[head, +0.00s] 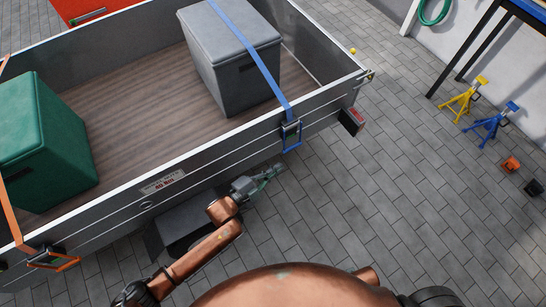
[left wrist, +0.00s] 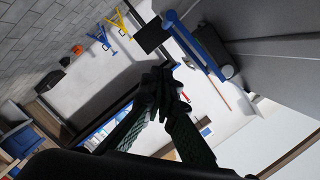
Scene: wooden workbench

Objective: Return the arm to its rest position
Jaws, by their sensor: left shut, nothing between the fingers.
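My left arm reaches from the bottom left of the head view. Its gripper (head: 274,171) is beside the outer side wall of the trailer, below a blue ratchet buckle (head: 291,134). The gripper is apart from the buckle. In the left wrist view the dark fingers (left wrist: 166,84) come together at the tips, with nothing between them. A blue buckle part (left wrist: 209,50) shows past them at the upper right. My right gripper is out of view.
The trailer (head: 165,150) holds a grey box (head: 235,65) under a blue strap and a green box (head: 45,140) with an orange strap. Yellow (head: 463,98) and blue (head: 492,122) stands are at the right. The paving (head: 400,200) between is clear.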

